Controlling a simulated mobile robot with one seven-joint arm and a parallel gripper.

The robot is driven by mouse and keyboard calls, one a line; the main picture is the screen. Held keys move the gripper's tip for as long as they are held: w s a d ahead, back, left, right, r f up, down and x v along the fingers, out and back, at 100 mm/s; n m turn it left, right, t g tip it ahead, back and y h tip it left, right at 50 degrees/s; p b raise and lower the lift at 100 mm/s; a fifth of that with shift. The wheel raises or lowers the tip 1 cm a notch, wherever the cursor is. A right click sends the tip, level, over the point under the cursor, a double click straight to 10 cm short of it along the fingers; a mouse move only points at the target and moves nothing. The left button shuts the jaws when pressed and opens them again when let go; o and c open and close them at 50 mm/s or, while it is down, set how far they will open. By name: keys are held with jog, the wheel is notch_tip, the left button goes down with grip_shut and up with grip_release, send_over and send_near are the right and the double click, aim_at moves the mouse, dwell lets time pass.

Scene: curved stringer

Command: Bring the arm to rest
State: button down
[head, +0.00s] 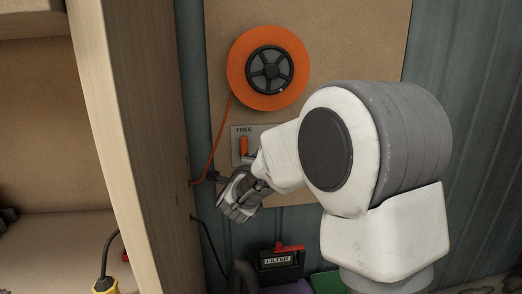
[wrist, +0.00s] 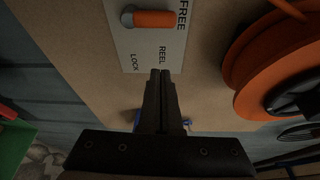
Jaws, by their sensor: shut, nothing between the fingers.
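My arm reaches across the right half of the head view. My gripper (head: 232,210) hangs in front of the board, just below the small lever plate. In the wrist view the two fingers of my gripper (wrist: 160,75) are together with nothing between them. Their tips point at the lower part of the plate (wrist: 133,50), near the words REEL and LOCK. I cannot tell whether they touch it. An orange lever (head: 243,147) stands upright under the word FREE; in the wrist view the lever (wrist: 155,18) lies toward FREE.
An orange reel (head: 238,70) with a black hub hangs on the brown board (head: 350,40), its orange line running down left to a wooden post (head: 130,130). A box labelled FILTER (head: 278,261) with a red handle is below. A yellow plug (head: 105,286) hangs at lower left.

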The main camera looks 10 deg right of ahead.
jog(key=shift+v, duration=0.8)
jog(key=s+a+r+n+g+y, duration=0.1)
jog(key=s+a+n+g+y, duration=0.1)
jog(key=s+n+y, duration=0.35)
jog(key=s+a+r+n+g+y, duration=0.1)
jog(key=s+r+n+y, duration=0.1)
jog(key=s+n, duration=0.5)
jog(key=s+d+f+n+g+h, duration=0.1)
jog(key=s+d+f+n+g, duration=0.15)
jog(key=s, duration=0.55)
jog(key=s+d+f+n+g, duration=0.2)
jog(key=s+n+g, duration=0.15)
jog(key=s, duration=0.45)
jog(key=s+d+f+n+g+h, duration=0.1)
jog(key=s+d+f+n+g, duration=0.2)
jog(key=s, duration=0.5)
notch_tip(320, 180, up, 16)
jog(key=n+t+p, duration=0.1)
jog(key=p, duration=1.5)
jog(key=shift+s+a, duration=0.3)
